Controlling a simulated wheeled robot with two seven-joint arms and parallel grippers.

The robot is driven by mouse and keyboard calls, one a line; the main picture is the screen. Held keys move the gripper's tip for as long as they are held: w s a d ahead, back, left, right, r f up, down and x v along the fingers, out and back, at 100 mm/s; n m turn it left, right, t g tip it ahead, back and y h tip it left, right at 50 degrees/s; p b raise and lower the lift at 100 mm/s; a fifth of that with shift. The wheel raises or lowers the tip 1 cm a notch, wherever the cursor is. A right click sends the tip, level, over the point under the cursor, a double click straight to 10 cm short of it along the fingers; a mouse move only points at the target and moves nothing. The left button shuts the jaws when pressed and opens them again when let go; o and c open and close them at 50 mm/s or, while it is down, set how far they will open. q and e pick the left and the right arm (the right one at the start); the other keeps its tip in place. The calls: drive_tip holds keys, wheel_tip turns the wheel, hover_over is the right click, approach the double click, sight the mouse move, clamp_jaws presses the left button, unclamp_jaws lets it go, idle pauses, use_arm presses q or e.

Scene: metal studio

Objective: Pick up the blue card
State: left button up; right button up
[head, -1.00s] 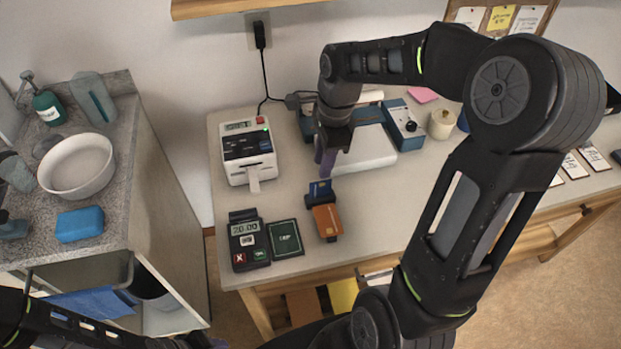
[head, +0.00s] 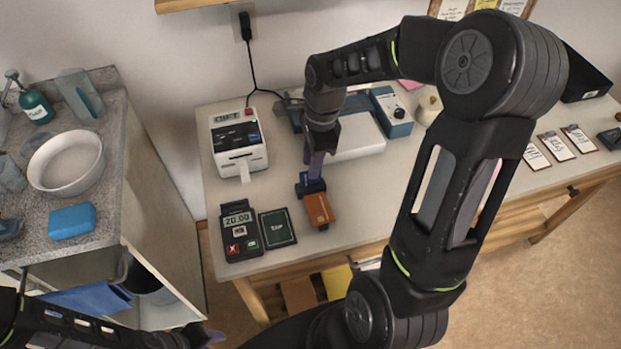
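My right gripper (head: 314,175) points down at the back of a small dark card stand on the table, its purple fingers at the stand's upper end. The blue card, seen in this stand a second ago, is now mostly or fully hidden by the fingers; I cannot tell whether they touch or grip it. An orange-brown card (head: 319,209) leans at the front of the same stand. My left gripper (head: 212,336) is low at the bottom edge, away from the table top; its opening is unclear.
A card terminal (head: 240,230) and a dark green pad (head: 278,228) lie left of the stand. A receipt printer (head: 238,145) stands behind them. A white device (head: 352,137) and a blue box (head: 391,112) are behind the gripper. The table front right of the stand is clear.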

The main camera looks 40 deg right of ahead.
sight(311, 181)
drive_tip(key=shift+a+f+p, duration=0.1)
drive_tip(key=shift+f+p, duration=0.2)
drive_tip(key=shift+f, duration=1.7)
clamp_jaws()
